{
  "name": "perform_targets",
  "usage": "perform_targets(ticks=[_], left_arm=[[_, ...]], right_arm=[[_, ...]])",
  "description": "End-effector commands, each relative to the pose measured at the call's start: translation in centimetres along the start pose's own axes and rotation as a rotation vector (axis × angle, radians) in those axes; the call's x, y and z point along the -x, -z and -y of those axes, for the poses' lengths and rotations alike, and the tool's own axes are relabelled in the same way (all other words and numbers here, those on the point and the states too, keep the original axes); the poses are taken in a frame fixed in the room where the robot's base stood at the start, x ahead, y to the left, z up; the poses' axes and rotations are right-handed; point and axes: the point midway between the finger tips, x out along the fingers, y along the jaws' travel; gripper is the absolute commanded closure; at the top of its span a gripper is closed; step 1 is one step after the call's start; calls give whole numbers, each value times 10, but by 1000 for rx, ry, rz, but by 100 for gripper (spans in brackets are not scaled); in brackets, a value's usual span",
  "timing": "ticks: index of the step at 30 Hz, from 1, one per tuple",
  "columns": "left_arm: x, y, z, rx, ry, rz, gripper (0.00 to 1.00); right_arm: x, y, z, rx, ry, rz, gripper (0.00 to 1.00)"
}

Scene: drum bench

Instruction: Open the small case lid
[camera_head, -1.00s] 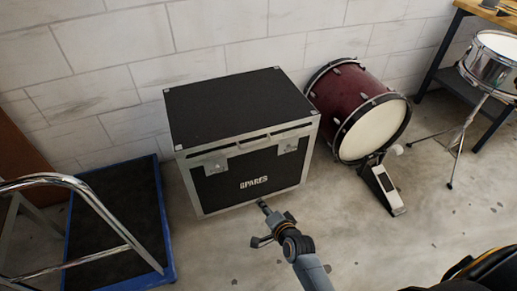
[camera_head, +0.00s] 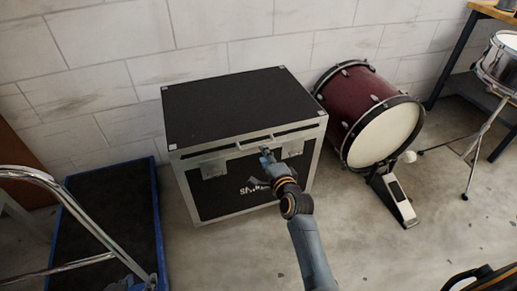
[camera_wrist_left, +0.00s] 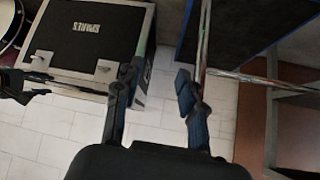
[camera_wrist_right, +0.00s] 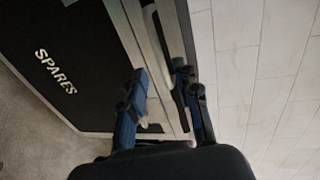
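The small case (camera_head: 225,190) is a black box with silver edges, two front latches and SPARES lettering. Its black lid (camera_head: 235,105) lies flat and closed on top. My right gripper (camera_head: 268,157) is at the middle of the case's upper front edge. My left gripper (camera_wrist_left: 157,75) is open and empty, low at the left (camera_head: 135,284) in the head view, away from the case.
A blue-edged dark platform (camera_head: 110,215) and chrome tube frame (camera_head: 85,220) stand left of the case. A red bass drum (camera_head: 368,115) with a pedal (camera_head: 395,200) stands close on its right. A white block wall (camera_head: 110,60) is behind.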

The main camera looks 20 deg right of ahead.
Motion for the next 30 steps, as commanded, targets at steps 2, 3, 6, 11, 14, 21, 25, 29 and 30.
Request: perform_targets(ticks=[2, 3, 6, 11, 14, 21, 25, 29, 30], left_arm=[[-5, 15, -2, -1, -5, -81, 60], [-6, 24, -3, -2, -7, -122, 60], [-6, 44, -6, -3, -13, -224, 60], [-2, 74, -10, -5, -22, -377, 60], [2, 89, -12, -5, -27, -453, 60], [9, 107, -15, -4, -32, -550, 60], [10, 109, -15, -4, -33, -560, 60], [10, 109, -15, -4, -33, -560, 60], [10, 109, -15, -4, -33, -560, 60]], right_arm=[[-12, 0, -1, 1, 1, 0, 68], [-18, 0, -1, 2, 1, -1, 68], [-30, 0, -1, 2, 1, 0, 68], [-47, 0, -1, 2, 0, 0, 68], [-56, 0, -1, 2, 0, 0, 68], [-66, 0, 0, 2, 0, -1, 68], [-66, 0, 0, 2, 0, -1, 68], [-66, 0, 0, 2, 0, -1, 68], [-66, 0, 0, 2, 0, -1, 68]])
